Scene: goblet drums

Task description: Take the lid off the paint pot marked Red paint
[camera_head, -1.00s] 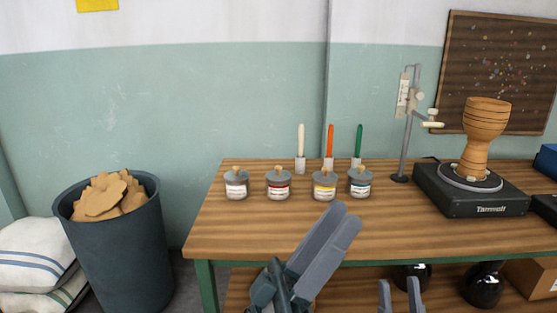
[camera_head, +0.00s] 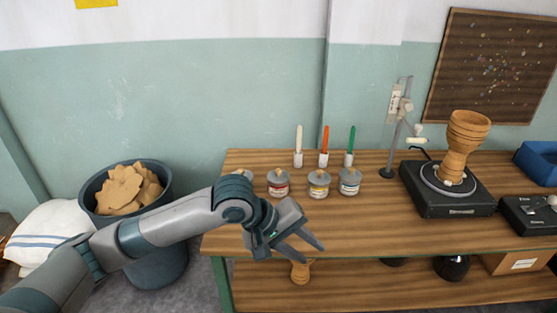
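The pot with the red-banded label (camera_head: 278,185) stands on the workbench in the head view, its grey lid (camera_head: 278,174) with a wooden knob in place. The label is too small to read. A yellow-labelled pot (camera_head: 319,187) and a blue-labelled pot (camera_head: 349,184) stand to its right, both lidded. Another pot (camera_head: 243,174) to its left is mostly hidden behind my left arm. My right gripper is out of view.
Three brushes (camera_head: 324,142) stand in holders behind the pots. A metal stand (camera_head: 389,140) and a turntable (camera_head: 447,200) bearing a wooden goblet drum (camera_head: 464,143) are to the right. The bench's front middle (camera_head: 375,220) is clear. A dark bin (camera_head: 155,262) stands left.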

